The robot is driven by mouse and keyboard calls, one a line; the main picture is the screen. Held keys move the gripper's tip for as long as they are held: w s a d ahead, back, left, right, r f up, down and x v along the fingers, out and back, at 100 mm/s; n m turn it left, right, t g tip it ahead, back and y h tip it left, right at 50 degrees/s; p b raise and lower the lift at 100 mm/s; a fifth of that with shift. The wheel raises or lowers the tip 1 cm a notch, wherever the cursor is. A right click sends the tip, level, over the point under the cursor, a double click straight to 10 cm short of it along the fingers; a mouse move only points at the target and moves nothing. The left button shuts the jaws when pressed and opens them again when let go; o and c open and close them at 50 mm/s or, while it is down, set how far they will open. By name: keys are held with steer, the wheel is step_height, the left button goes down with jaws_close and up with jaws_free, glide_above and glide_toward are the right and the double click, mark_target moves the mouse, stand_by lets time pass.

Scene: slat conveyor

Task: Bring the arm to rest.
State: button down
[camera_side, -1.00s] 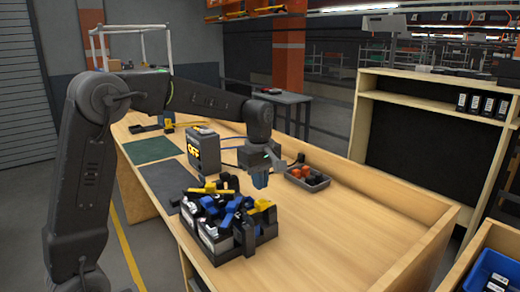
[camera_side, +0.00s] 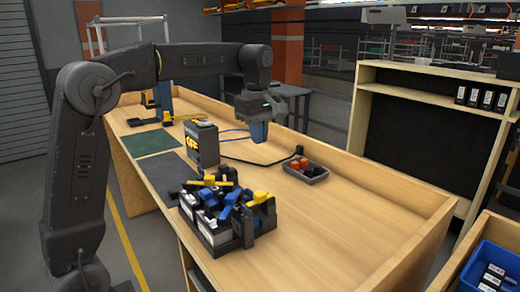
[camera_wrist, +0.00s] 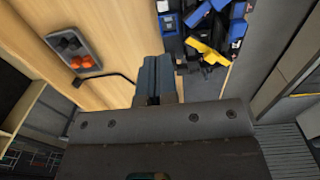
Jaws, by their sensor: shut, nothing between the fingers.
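My gripper (camera_side: 258,132) hangs over the wooden table, pointing down, with its blue fingers closed together and nothing between them. It is well above the table top, behind and to the right of the black crate of tools in the side view. In the wrist view the shut blue fingers (camera_wrist: 153,82) show at the centre, above bare wood and beside the crate. My arm reaches across from the left with its forearm about level.
A black crate (camera_side: 243,236) full of blue, yellow and black items stands at the table's front. A box marked OFF (camera_side: 203,145) is behind it. A grey tray (camera_side: 306,175) with orange and black pieces lies to the right. The table's right part (camera_side: 370,220) is clear.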

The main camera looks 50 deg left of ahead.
steer(key=s+d+f+m+t, duration=0.1)
steer(key=s+d+f+m, duration=0.1)
steer(key=s+m, duration=0.4)
steer(key=s+d+f+m+t, duration=0.2)
steer(key=s+d+f+m, duration=0.1)
steer(key=s+m, duration=0.3)
steer(key=s+d+f+m+t, duration=0.2)
steer(key=s+d+m, duration=0.2)
steer(key=s, duration=0.6)
steer(key=shift+d+f+m, duration=0.25)
steer(key=shift+f+m, duration=0.15)
steer(key=shift+m, duration=0.6)
